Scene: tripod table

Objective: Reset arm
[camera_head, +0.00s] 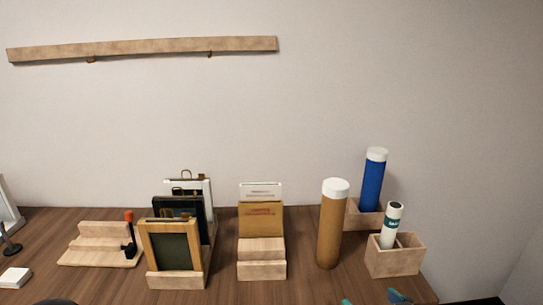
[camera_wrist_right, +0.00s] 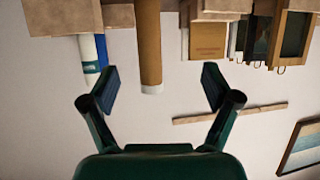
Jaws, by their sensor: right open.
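My right gripper (camera_wrist_right: 159,88) is open and empty in the right wrist view, its two dark fingers spread wide apart. Only its teal fingertips (camera_head: 372,299) show at the bottom edge of the head view, in front of the tubes. The brown tube with a white cap (camera_head: 329,228) stands upright on the table; in the upside-down wrist view the brown tube (camera_wrist_right: 150,45) shows beyond the gap between the fingers. My left gripper is not in view; a small dark shape at the bottom left edge of the head view is too cut off to tell.
The wooden table (camera_head: 337,289) holds a blue tube (camera_head: 373,182) and a white tube (camera_head: 391,226) in wooden boxes, a card holder (camera_head: 262,268), framed pictures (camera_head: 173,250) and a stepped wooden stand (camera_head: 95,240). A wooden rail (camera_head: 150,47) hangs on the wall.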

